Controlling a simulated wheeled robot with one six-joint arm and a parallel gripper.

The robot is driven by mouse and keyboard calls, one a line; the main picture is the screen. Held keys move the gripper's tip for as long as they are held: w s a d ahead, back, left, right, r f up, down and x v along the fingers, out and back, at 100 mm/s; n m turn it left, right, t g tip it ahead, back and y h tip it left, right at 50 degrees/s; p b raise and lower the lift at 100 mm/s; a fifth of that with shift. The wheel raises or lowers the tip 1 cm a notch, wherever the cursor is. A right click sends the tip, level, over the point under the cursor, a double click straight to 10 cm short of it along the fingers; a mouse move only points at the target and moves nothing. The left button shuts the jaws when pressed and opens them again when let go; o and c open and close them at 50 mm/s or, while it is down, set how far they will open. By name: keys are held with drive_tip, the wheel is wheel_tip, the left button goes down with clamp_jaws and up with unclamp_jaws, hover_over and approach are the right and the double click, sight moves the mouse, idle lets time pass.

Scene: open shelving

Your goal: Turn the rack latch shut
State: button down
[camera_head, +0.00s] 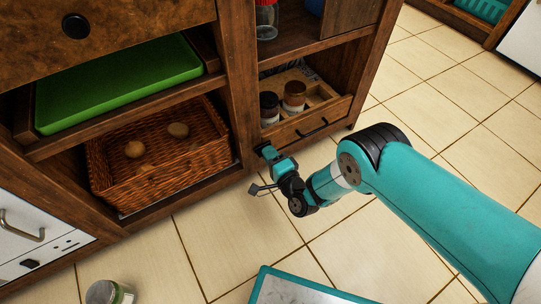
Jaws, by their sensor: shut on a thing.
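My gripper (266,151) is low at the front of the wooden shelving, at the upright post between the basket and the spice rack. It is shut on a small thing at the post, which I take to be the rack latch. The latch is hidden by the jaws, so its angle cannot be made out. The wooden spice rack (325,108) sits in the lower right bay, just right of my gripper. It holds dark-lidded jars (294,96) and has a black handle (313,128) on its front.
A wicker basket (190,165) with several round brown items fills the lower left bay. A green tray (120,85) lies above it. A jar (108,292) stands on the tiled floor at bottom left. A teal-edged panel (262,290) shows at bottom centre. Floor at right is clear.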

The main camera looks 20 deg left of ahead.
drive_tip(key=shift+s+a+m, duration=0.1)
drive_tip(key=shift+m, duration=0.3)
drive_tip(key=c, duration=1.2)
unclamp_jaws()
drive_tip(key=p+v, duration=1.6)
drive_tip(key=v, duration=0.1)
drive_tip(key=shift+s, duration=0.15)
